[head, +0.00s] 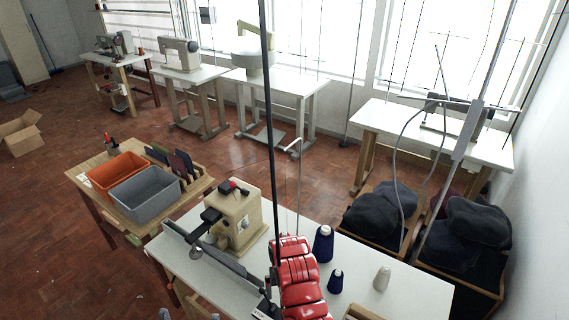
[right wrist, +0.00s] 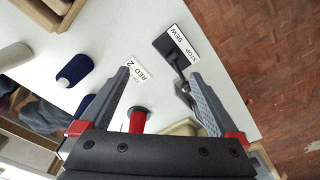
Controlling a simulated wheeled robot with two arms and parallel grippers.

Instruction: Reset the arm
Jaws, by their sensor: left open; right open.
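My right gripper (right wrist: 160,75) shows in the right wrist view with its two grey fingers spread wide. Nothing is held between the fingers. A red spool (right wrist: 138,120) is seen between the finger bases, above or at the table; the gap to it cannot be told. In the head view the tips of my left gripper (head: 190,315) just show at the bottom edge, apart and empty. Its rest is cut off by the frame. The white work table (head: 415,295) lies under the right gripper. A beige buttonhole machine (head: 237,218) with black parts stands on it.
A large blue cone (head: 323,244), a small blue cone (head: 336,281) and a white cone (head: 382,278) stand on the table. A grey bin (head: 145,193) and orange bin (head: 116,172) sit left. Dark caps (head: 372,218) fill crates at right.

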